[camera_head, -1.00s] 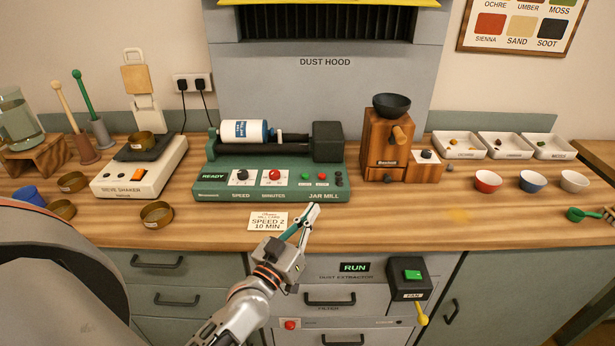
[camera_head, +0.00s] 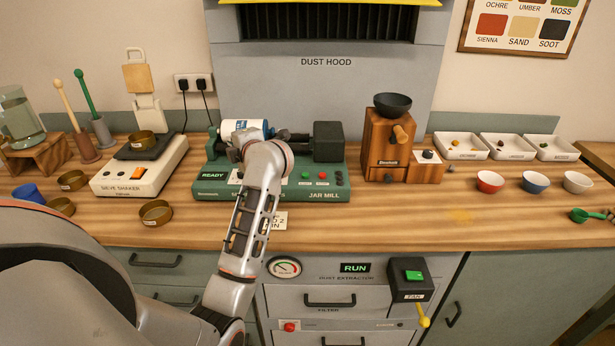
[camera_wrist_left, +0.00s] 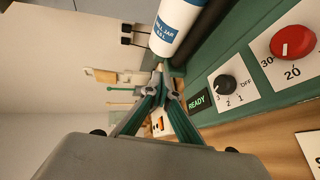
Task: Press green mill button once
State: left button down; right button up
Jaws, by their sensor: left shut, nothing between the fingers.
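The jar mill (camera_head: 335,195) is a green machine with a white jar (camera_head: 235,127) lying on top. Its small green button (camera_head: 306,175) shows right of my arm, beside a red button (camera_head: 322,175). My left gripper (camera_wrist_left: 161,80) is shut and empty. In the head view my wrist is over the left part of the mill and hides the fingertips and most of the knobs. In the left wrist view the fingers lie near the jar's end and the READY display (camera_wrist_left: 199,102). The speed knob (camera_wrist_left: 226,84) and red minutes knob (camera_wrist_left: 292,42) show there; the green button does not.
A paper card (camera_head: 279,221), partly covered by my arm, lies before the mill. The sieve shaker (camera_head: 130,178) stands left, the wooden grinder (camera_head: 385,145) right. The fan box (camera_head: 411,279) with its own green switch is below the counter. The front counter right of the card is clear.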

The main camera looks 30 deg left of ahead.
aim_at(305, 176)
pick_arm(q)
jog(key=w+d+h, duration=0.2)
jog(key=w+d+f+h, duration=0.1)
jog(key=w+d+h, duration=0.1)
jog(key=d, duration=0.1)
jog(key=w+d+t+h, duration=0.1)
jog(key=w+d+h, duration=0.1)
jog(key=d+h, duration=0.1)
jog(key=shift+w+f, duration=0.15)
jog(key=shift+w, duration=0.1)
jog(key=w+d+r+m+t+h, duration=0.1)
jog(key=w+d+r+m+h, duration=0.1)
jog(key=d+h, duration=0.3)
jog(key=w+d+r, duration=0.1)
jog(key=d, duration=0.3)
jog(key=shift+b, duration=0.35)
pick_arm(e)
jog(key=shift+w+d, duration=0.1)
jog(key=shift+d, duration=0.05)
jog(key=shift+f, duration=0.15)
